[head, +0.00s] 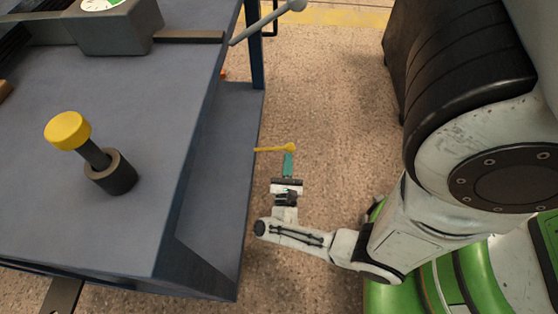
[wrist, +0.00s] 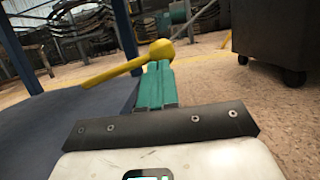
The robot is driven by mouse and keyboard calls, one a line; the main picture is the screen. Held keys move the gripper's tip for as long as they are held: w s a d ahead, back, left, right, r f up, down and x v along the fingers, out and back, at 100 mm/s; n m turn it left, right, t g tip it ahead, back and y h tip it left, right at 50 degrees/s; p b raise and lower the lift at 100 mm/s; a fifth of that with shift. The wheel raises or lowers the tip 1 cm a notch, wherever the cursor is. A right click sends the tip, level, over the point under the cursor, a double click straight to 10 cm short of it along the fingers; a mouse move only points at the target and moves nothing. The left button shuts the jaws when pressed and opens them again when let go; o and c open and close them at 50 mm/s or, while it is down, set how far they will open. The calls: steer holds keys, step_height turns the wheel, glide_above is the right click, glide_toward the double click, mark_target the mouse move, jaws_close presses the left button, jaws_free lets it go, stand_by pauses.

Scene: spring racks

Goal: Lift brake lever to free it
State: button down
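The brake lever (head: 272,149) is a thin yellow rod with a round yellow knob at its end. In the head view it sticks out to the right from the bench's side, above the floor. It also shows in the wrist view (wrist: 112,73), rising to its knob at the right. My gripper (head: 289,157) has teal fingers and is just below the knob end. In the wrist view its fingers (wrist: 157,68) lie close together, with their tips at the lever just beside the knob. Whether they touch it I cannot tell. I see nothing held between them.
The blue-grey bench (head: 150,215) is left of my arm, with a yellow-capped post (head: 68,131) on top. A grey lever with a ball end (head: 296,5) reaches over its far edge. A dark wheeled cabinet (wrist: 270,35) stands at the right. Floor between is clear.

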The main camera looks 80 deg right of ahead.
steer(key=shift+w+r+n+t+p, duration=0.15)
steer(key=shift+r+n+t+p, duration=0.25)
steer(key=shift+r+n, duration=0.45)
steer(key=shift+w+r+n+t+p, duration=0.15)
steer(key=shift+r+n+t+p, duration=0.2)
steer(key=shift+r+n, duration=0.5)
steer(key=shift+r, duration=0.15)
